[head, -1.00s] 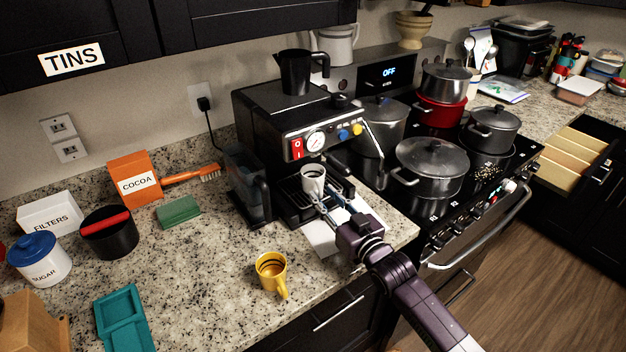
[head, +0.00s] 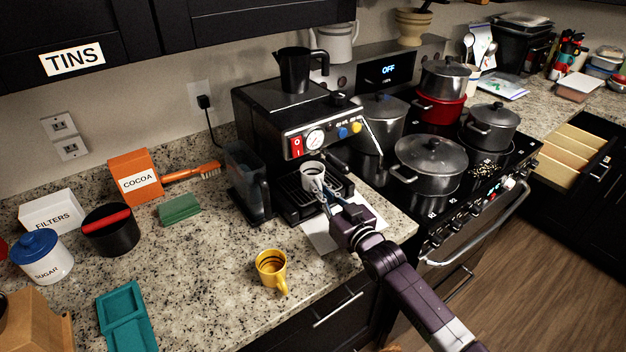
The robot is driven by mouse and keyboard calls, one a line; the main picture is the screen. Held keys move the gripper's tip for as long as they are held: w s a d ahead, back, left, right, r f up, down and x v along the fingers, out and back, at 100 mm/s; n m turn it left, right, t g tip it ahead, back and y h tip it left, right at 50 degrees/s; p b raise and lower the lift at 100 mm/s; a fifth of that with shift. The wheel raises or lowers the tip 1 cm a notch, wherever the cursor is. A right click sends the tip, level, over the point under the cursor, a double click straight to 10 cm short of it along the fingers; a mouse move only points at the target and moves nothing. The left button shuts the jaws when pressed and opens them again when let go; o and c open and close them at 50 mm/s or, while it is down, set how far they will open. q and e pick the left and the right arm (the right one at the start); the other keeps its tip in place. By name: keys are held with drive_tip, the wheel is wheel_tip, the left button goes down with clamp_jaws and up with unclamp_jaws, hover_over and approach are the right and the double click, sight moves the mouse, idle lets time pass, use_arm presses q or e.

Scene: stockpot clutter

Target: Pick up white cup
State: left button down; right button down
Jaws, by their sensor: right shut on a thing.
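The white cup (head: 311,172) is in the head view at the front of the black coffee machine (head: 290,125), over its drip tray (head: 297,205). It looks slightly tilted. My right gripper (head: 324,194) reaches in from the lower right and is shut on the white cup at its near side. The fingertips are partly hidden by the cup and the gripper body. Whether the cup touches the tray is hard to tell. My left gripper is not in view.
A yellow cup (head: 271,268) stands on the counter in front of the machine. A white sheet (head: 318,236) lies under my right gripper. Several pots, including a large lidded one (head: 430,165), crowd the stove at right.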

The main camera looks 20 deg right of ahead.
drive_tip(key=shift+r, duration=0.1)
idle(0.3)
drive_tip(key=shift+r+b, duration=0.55)
drive_tip(key=shift+r, duration=1.1)
drive_tip(key=b+v, duration=0.4)
drive_tip(key=v, duration=1.3)
drive_tip(key=shift+s, duration=0.4)
